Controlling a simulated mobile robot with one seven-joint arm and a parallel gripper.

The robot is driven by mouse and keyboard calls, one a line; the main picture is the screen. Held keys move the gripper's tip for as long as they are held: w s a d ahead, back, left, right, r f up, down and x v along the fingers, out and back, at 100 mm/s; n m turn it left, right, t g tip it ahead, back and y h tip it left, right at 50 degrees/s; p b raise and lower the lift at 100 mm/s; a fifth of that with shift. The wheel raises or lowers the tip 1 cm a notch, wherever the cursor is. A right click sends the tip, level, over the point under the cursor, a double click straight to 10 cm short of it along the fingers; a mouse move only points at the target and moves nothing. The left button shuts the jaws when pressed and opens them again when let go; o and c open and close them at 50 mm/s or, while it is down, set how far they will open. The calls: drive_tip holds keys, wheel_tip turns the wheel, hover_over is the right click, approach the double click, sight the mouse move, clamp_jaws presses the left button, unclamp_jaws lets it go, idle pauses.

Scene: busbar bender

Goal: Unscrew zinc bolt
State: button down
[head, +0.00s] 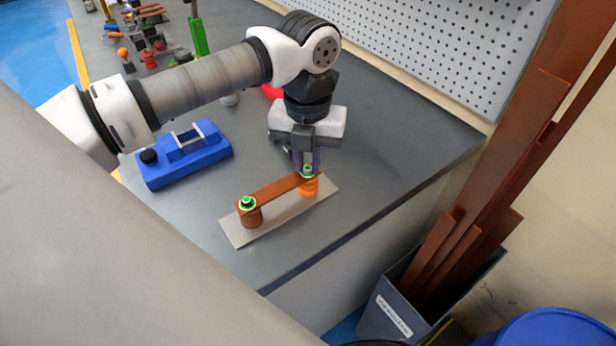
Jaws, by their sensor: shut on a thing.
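A copper-coloured busbar (275,191) spans two round standoffs on a light grey plate (270,226). The left standoff (251,218) is brown and carries a dark bolt (247,202) with a green ring. The right standoff (309,186) is orange and carries a small bolt (308,170) with a green ring, which looks like the zinc one. My gripper (307,166) points down over the right end of the busbar. Its jaws are shut on this bolt. The fingers partly hide the bolt head, and its thread is not visible.
A blue case with a black knob (185,155) lies left of the plate. A red object (271,92) is partly hidden behind my arm. A pegboard (440,45) stands behind the bench (400,150). Long brown bars (500,180) lean in a grey bin (395,305) at right.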

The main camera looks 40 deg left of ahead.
drive_tip(key=shift+f+n+b, duration=0.15)
drive_tip(key=shift+n+b, duration=0.45)
drive_tip(key=shift+n, duration=0.6)
drive_tip(key=shift+r+n, duration=0.2)
drive_tip(key=shift+n, duration=0.2)
drive_tip(key=shift+f, duration=0.1)
